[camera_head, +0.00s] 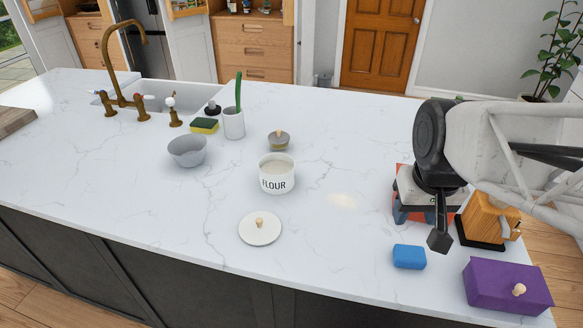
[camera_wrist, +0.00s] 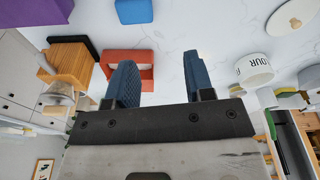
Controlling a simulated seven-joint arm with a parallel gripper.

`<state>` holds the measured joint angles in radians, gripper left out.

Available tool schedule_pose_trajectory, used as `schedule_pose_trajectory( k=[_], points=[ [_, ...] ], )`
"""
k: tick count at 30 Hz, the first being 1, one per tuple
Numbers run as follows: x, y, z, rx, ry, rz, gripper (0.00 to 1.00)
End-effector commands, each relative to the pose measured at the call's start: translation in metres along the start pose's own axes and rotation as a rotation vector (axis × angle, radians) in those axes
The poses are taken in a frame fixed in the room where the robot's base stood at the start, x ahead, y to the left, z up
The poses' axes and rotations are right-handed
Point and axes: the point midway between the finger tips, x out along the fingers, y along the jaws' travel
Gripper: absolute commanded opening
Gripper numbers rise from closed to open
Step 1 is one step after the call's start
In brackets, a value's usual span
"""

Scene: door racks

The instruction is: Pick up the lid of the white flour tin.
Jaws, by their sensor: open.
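The white flour tin (camera_head: 277,178) stands open on the marble counter, lettered FLOUR, with pale contents showing inside. Its round white lid (camera_head: 260,228) with a small wooden knob lies flat on the counter in front of the tin. In the wrist view the lid (camera_wrist: 291,17) is at the upper right corner, with the tin (camera_wrist: 255,69) below it. My gripper (camera_head: 440,240) is above the right part of the counter, well to the right of the lid and tin. In the wrist view its two fingers (camera_wrist: 158,82) are apart with nothing held between them.
A blue block (camera_head: 409,257), a purple box (camera_head: 507,286) with a knob, a wooden block (camera_head: 487,219) and a red item (camera_head: 402,208) stand near my gripper. Counter around the lid is clear.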

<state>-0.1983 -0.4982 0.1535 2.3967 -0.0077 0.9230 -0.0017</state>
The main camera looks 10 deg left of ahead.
Motion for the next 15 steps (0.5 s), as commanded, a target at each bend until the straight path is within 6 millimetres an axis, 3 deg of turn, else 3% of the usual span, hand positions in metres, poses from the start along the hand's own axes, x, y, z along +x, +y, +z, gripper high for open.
schedule_pose_trajectory(
  k=[6,15],
  points=[
    [0.015,-0.042,-0.036,-0.109,-0.032,-0.017,0.48],
    [0.041,-0.110,-0.075,-0.253,-0.073,-0.034,0.48]
  ],
)
